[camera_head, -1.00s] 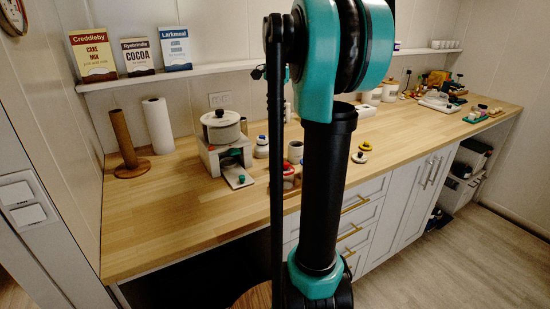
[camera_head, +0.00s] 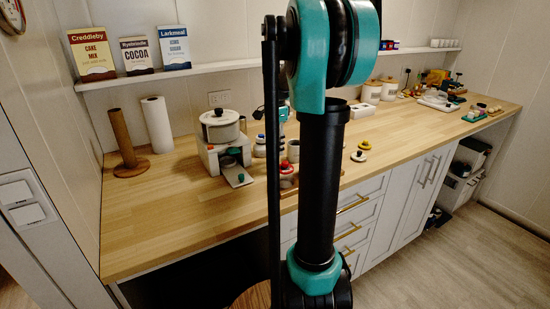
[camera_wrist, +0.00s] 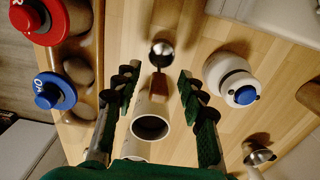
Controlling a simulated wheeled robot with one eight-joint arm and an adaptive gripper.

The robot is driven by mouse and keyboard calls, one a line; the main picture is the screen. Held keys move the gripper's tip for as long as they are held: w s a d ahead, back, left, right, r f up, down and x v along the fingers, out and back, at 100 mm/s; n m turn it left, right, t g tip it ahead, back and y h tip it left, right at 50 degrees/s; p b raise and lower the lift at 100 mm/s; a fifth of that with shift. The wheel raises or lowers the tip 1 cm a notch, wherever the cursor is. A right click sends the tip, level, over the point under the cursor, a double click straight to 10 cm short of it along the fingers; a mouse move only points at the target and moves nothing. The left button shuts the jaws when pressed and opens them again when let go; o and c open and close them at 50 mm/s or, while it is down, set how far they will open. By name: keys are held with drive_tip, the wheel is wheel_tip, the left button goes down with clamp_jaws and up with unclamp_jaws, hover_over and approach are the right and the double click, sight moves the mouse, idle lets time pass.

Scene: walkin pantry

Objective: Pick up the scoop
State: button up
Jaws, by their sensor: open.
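In the wrist view my gripper (camera_wrist: 160,105) is open and empty, with a dark green-padded finger on each side, pointing down at the counter. A shiny metal rounded piece (camera_wrist: 162,49), which looks like the scoop's bowl, shows just beyond the fingertips, roughly centred between them. Another metal piece (camera_wrist: 258,155) shows at the lower right. In the head view my arm hides most of this area.
A white container with a blue knob (camera_wrist: 234,78) stands close on the right.

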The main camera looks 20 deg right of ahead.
drive_tip(key=shift+f, duration=0.15)
clamp_jaws()
idle(0.4)
